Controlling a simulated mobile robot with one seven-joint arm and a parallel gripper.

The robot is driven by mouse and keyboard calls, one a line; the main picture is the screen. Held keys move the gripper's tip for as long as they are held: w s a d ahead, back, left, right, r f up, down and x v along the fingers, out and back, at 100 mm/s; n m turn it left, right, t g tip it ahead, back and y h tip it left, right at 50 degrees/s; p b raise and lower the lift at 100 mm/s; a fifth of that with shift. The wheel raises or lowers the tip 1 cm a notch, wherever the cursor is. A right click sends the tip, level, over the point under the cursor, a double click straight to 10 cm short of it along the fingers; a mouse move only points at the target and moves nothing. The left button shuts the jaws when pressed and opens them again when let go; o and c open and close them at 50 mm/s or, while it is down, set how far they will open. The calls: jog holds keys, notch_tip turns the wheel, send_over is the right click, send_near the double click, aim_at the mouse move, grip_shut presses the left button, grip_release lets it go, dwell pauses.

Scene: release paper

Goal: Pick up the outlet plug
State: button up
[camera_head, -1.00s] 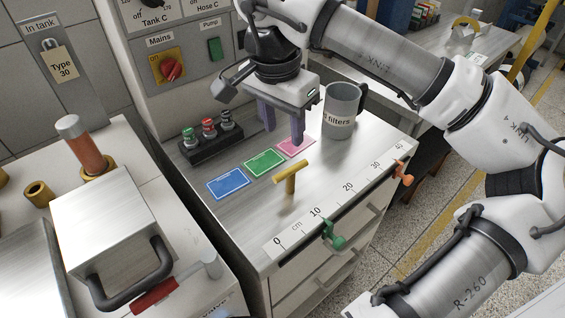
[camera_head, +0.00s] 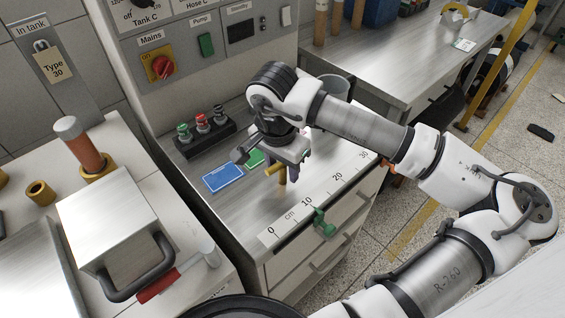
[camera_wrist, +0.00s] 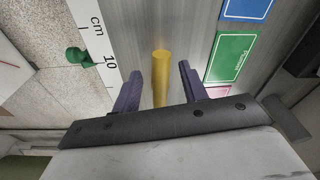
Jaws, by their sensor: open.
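The outlet plug, which I take to be the yellow T-shaped piece (camera_head: 281,184), stands on the metal-topped cabinet, partly hidden by my gripper in the head view. In the wrist view its yellow bar (camera_wrist: 161,70) lies between the two purple fingers, with a gap on each side. My gripper (camera_head: 283,172) is open above and around the plug, pointing down. The fingers (camera_wrist: 159,80) do not appear to touch it. I cannot tell how far down they reach.
A blue card (camera_head: 222,178) and a green card (camera_head: 254,158) lie behind the plug; a pink card (camera_wrist: 219,91) shows by one finger.

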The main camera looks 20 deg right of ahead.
jog(key=shift+f, duration=0.15)
grip_shut()
dwell(0.4)
